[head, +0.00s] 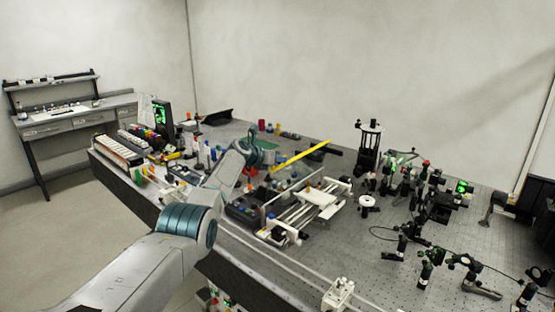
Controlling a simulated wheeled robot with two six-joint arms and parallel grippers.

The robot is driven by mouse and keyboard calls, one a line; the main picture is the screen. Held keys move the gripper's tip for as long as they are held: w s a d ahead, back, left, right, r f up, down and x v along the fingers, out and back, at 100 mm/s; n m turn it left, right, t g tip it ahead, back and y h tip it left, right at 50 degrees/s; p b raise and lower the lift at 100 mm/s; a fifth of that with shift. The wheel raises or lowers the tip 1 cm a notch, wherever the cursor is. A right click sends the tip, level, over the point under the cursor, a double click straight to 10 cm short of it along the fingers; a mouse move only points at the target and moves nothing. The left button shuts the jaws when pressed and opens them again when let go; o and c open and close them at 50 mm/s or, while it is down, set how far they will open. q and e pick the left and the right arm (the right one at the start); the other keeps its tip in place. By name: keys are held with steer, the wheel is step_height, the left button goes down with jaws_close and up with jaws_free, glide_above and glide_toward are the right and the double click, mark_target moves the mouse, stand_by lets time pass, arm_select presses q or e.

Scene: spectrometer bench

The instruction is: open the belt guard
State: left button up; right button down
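A long yellow strip (301,155), which looks like the belt guard, slants up to the right above the middle of the bench. My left arm reaches in from the lower left over the front edge of the bench. My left gripper (265,158) is by the lower left end of the yellow strip. The arm's wrist and the small scale hide its fingertips, so I cannot tell whether it touches the strip or is open or shut. A bit of red (250,171) shows just below the gripper. My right gripper is not in view.
A white-topped slide stage (322,199) stands right of my arm, and a black post stand (369,150) behind it. Several optic mounts (430,255) fill the right side. Racks and bottles (118,150) crowd the left end. Some perforated bench top (365,265) is clear at front right.

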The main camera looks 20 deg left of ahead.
arm_select(q)
steer(key=shift+o, duration=0.4)
steer(key=shift+w, duration=0.1)
steer(key=shift+r, duration=0.1)
